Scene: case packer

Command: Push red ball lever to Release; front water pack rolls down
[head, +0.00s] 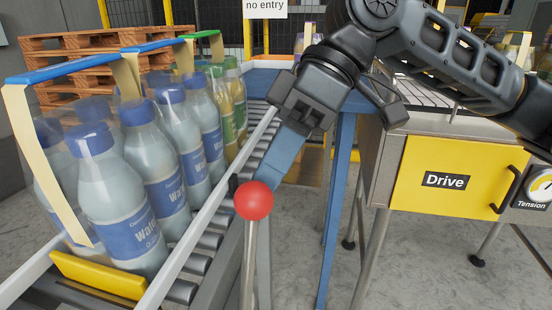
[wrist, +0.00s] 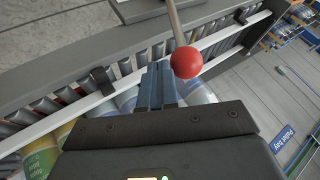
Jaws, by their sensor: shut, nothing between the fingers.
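The red ball (head: 254,200) tops a thin metal lever (head: 249,262) standing beside the near end of the roller conveyor (head: 207,240). My gripper (head: 281,172) is shut and empty, with its blue fingers just behind and to the right of the ball in the head view. In the wrist view the red ball (wrist: 186,62) is just right of my fingertips (wrist: 157,72); I cannot tell if they touch. The front water pack (head: 135,230) of blue-capped bottles with a blue carry strip stands on the rollers behind a yellow stop plate (head: 98,274).
More packs, including one with green caps (head: 233,95), stand behind on the conveyor. A blue post (head: 336,200) and a yellow Drive cabinet (head: 455,178) are to the right. Wooden pallets (head: 75,80) lie at the back left.

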